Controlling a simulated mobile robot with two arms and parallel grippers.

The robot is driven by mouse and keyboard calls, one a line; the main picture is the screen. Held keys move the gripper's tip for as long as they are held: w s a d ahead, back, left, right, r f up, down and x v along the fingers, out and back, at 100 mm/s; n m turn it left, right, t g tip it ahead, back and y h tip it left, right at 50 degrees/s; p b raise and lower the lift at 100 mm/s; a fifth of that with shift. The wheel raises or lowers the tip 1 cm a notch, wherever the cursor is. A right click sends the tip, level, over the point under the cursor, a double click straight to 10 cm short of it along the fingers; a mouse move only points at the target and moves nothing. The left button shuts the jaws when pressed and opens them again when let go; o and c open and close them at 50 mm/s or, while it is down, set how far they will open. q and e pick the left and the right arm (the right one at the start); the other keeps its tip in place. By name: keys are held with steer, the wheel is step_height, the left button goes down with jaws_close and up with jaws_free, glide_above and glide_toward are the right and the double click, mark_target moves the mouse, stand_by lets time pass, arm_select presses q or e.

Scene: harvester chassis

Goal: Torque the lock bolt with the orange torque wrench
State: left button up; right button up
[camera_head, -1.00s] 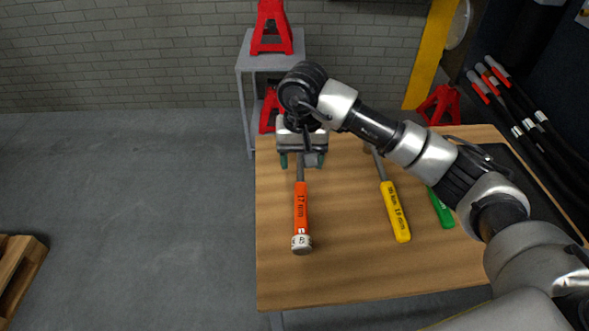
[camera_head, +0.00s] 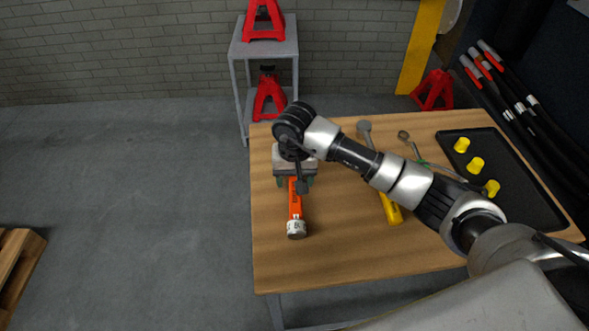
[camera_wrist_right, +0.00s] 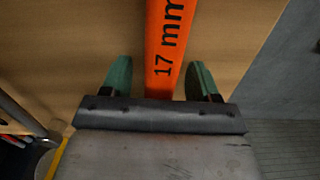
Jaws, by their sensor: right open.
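The orange torque wrench (camera_head: 295,210) lies on the wooden table near its left edge, its grey-capped end toward the front. The rest of it is hidden under my right gripper (camera_head: 295,183). In the right wrist view its orange handle, marked "17 mm" (camera_wrist_right: 167,50), runs between the two green fingertips of my right gripper (camera_wrist_right: 160,82). The fingers are open, one on each side of the handle, with gaps to it. The lock bolt is not in view. My left gripper is not in view.
A black tray (camera_head: 520,195) with several yellow pieces is at the table's right. A grey shelf (camera_head: 265,48) with red jack stands is behind. The table's front is clear.

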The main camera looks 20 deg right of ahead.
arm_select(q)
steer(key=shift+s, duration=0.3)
arm_select(e)
steer(key=shift+r, duration=0.1)
jaws_close()
steer(key=shift+r, duration=0.1)
step_height(320, 180, up, 4)
steer(key=shift+w+r+b, duration=0.1)
steer(key=shift+b, duration=0.25)
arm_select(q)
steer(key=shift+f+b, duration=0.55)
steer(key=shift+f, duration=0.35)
arm_select(e)
steer(key=s+d+r, duration=0.6)
steer(key=s+d, duration=0.2)
steer(key=shift+s+d+r, duration=0.15)
steer(key=shift+s+r, duration=0.05)
steer(key=shift+r, duration=0.1)
steer(key=c, duration=0.7)
jaws_free()
steer(key=shift+c, duration=0.2)
jaws_close()
